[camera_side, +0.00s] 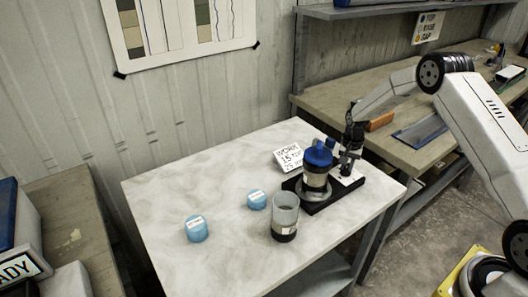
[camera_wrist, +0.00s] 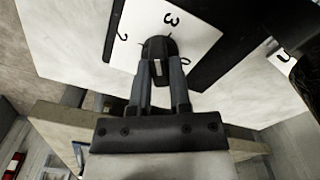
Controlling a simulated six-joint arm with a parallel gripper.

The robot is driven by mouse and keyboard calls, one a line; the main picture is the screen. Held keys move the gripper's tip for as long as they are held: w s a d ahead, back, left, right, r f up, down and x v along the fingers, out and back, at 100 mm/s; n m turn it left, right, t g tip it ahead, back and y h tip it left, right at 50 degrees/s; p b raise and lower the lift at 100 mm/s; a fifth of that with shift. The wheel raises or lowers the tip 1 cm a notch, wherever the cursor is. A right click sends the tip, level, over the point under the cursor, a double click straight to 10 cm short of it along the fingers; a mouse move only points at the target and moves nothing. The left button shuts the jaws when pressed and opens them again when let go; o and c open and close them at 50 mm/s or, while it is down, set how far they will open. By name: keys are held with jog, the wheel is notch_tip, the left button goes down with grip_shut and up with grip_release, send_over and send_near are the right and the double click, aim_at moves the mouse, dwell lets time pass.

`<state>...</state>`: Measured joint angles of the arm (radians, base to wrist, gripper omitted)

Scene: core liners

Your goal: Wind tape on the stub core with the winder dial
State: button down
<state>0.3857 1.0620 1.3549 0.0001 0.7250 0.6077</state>
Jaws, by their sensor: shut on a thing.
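The winder has a black base (camera_side: 322,201) near the right edge of the pale table. A dark cylinder with a label (camera_side: 316,181) and a blue top (camera_side: 318,156) stands upright on its round plate. My gripper (camera_wrist: 160,70) is shut on the black winder dial (camera_wrist: 158,46), over a white dial card (camera_wrist: 198,38) with the numbers 0, 2 and 3 showing. The dial's white mark faces the fingers. In the side view my gripper (camera_side: 347,167) is just right of the cylinder, and the dial is mostly hidden. I cannot tell whether the cylinder is the stub core.
A translucent cylinder (camera_side: 285,211) with a dark lower end stands in front of the winder. Two light-blue caps (camera_side: 257,199) (camera_side: 196,229) lie to its left. A small sign (camera_side: 292,158) stands behind the winder. The table's left part is clear. A workbench (camera_side: 430,150) is behind.

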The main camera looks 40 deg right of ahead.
aim_at(347, 166)
dwell(0.4)
jog(key=c, duration=0.6)
grip_release()
jog(key=shift+o, duration=0.2)
jog(key=shift+r, duration=0.1)
jog(key=shift+r, duration=3.85)
